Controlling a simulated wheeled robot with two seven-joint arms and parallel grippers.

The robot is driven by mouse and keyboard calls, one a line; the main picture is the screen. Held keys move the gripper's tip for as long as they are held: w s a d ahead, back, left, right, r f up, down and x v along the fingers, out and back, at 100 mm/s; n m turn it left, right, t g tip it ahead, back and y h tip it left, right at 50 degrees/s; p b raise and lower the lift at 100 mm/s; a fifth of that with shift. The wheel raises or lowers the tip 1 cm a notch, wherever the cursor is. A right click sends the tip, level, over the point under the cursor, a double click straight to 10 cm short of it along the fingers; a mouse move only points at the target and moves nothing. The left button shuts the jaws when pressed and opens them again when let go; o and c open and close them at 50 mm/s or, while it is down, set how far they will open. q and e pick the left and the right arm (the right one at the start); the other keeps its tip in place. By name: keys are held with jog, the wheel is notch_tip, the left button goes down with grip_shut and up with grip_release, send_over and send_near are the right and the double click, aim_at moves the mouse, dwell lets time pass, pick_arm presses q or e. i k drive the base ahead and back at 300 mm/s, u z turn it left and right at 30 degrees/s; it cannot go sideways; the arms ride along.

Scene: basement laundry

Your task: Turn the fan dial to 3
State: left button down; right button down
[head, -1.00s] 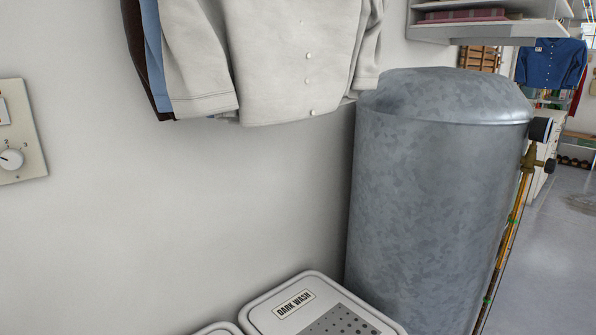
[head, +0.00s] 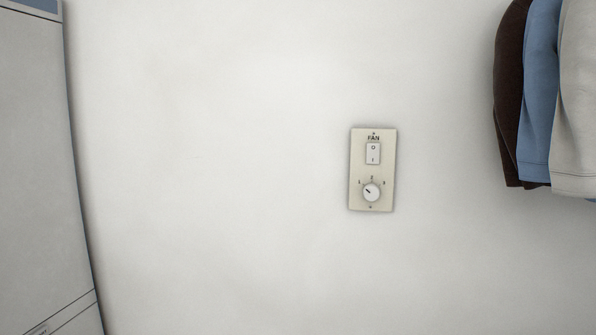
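A cream wall plate (head: 386,168) marked FAN is fixed to the white wall, right of the middle in the head view. A white rocker switch (head: 373,153) marked O and I is in its upper part. The round white fan dial (head: 371,192) is in its lower part, with small marks around its top. The dial's dark pointer line points to the upper left, toward the leftmost mark. The marks are too small to read surely. Neither of my grippers is in view, and nothing touches the plate.
A large grey cabinet or appliance (head: 35,160) stands at the left edge. Hanging clothes in brown, blue (head: 540,90) and off-white (head: 576,100) are at the upper right. The wall between them is bare around the plate.

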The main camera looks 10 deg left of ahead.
aim_at(371, 191)
jog(key=u, duration=1.9)
jog(key=k, duration=0.8)
jog(key=z, duration=1.15)
jog(key=i, duration=0.55)
